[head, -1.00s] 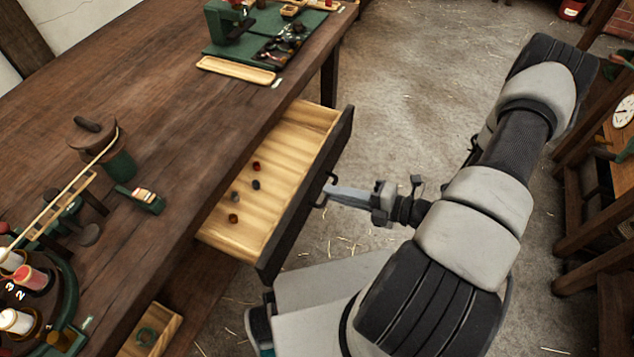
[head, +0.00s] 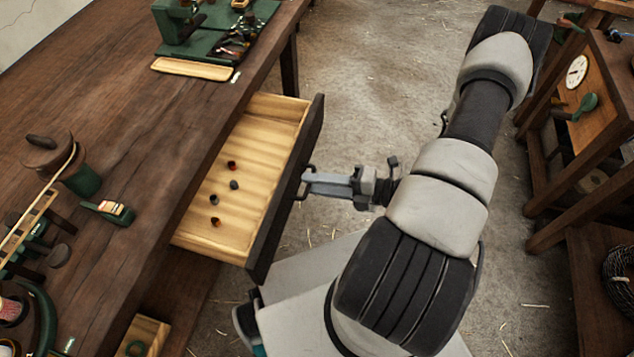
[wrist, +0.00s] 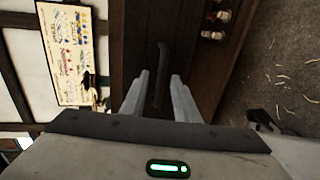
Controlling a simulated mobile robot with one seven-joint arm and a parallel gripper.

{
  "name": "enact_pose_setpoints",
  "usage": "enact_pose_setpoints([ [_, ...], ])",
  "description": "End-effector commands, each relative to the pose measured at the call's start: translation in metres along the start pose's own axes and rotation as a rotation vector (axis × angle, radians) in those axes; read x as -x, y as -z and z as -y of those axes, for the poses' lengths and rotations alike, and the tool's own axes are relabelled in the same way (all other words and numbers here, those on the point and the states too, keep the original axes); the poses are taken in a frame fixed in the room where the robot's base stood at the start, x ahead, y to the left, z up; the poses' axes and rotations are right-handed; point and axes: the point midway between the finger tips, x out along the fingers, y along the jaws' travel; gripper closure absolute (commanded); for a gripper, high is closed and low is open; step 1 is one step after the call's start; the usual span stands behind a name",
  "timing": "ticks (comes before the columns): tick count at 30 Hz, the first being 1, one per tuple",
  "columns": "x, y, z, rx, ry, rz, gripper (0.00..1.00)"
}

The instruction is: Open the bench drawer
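The bench drawer (head: 225,205) stands out from under the bench in the head view, with its pale wooden inside showing. Several small dark and reddish pieces lie on its floor. The dark drawer front (head: 289,185) carries a dark bar handle (head: 303,190); the handle also shows in the wrist view (wrist: 161,62). My gripper (head: 304,181) is at the handle. In the wrist view its two fingers (wrist: 160,84) are apart, one on each side of the bar, with gaps visible beside it. The fingertips are partly hard to separate from the handle in the head view.
The dark workbench (head: 130,140) bears a green tool mat (head: 222,38), a pale tray (head: 193,69) and rope-making gear at the left. A small wooden box (head: 147,335) sits below the drawer. A shelf unit (head: 575,165) stands at the right. Bare floor lies beyond the drawer.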

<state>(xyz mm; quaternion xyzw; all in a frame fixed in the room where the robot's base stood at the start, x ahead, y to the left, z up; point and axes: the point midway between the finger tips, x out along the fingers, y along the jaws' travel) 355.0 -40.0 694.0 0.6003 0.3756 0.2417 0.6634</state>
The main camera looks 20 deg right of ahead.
Motion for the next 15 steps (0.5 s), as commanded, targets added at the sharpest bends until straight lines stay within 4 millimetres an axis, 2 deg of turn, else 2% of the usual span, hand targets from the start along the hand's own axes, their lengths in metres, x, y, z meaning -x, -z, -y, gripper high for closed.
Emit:
enact_pose_setpoints([
  [5, 0.007, -0.001, 0.0, 0.0, 0.001, 0.003, 0.72],
  [8, 0.021, -0.001, -0.001, 0.001, 0.001, 0.004, 0.72],
  [15, 0.077, -0.002, -0.001, 0.002, 0.003, 0.005, 0.72],
])
